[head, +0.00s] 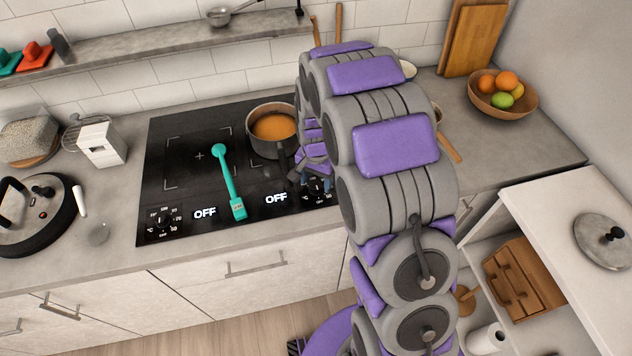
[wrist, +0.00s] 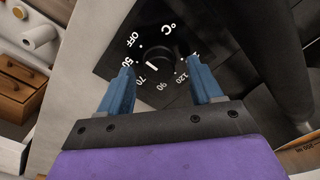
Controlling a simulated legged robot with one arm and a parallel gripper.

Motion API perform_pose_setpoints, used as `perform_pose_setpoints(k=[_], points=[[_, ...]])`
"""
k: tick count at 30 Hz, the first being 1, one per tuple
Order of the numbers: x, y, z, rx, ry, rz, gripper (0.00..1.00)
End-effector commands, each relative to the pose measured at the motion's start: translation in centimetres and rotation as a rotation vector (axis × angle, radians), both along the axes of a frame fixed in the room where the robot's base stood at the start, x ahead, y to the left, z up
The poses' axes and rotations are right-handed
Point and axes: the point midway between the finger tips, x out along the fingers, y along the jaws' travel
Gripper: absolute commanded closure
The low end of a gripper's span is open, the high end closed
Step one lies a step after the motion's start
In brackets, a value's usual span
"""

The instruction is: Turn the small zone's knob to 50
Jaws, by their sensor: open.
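The right-hand knob (head: 317,186) is black and sits at the cooktop's front right, partly hidden by my gripper. In the wrist view the knob (wrist: 156,54) is round and dark with a short white mark, ringed by OFF, 50, 70, 90 and 120; I cannot tell exactly which number the mark faces. The right display (head: 276,198) reads OFF. My gripper (wrist: 159,66) is open, its two blue fingers on either side of the knob in the picture; contact cannot be told. The left knob (head: 163,218) stands apart, with its display (head: 205,213) also reading OFF.
A pot (head: 271,130) of orange soup stands on the cooktop (head: 180,190) close behind my gripper, its handle toward the front. A lidded pan (head: 40,212) is at left, and a fruit bowl (head: 502,95) at back right.

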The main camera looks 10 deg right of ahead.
Motion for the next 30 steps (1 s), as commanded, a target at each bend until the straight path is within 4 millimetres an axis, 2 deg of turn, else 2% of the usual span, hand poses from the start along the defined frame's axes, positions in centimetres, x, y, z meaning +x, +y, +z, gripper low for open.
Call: perform_pose_setpoints(k=[3, 12, 27, 30], points=[[-0.07, 0.01, -0.66, 0.0, 0.002, 0.0, 0.35], [-0.02, 0.01, -0.75, 0.001, 0.001, 0.0, 0.36], [0.02, 0.03, -0.74, 0.001, 0.001, -0.001, 0.84], [0.05, 0.03, -0.74, 0.001, -0.001, -0.001, 0.91]])
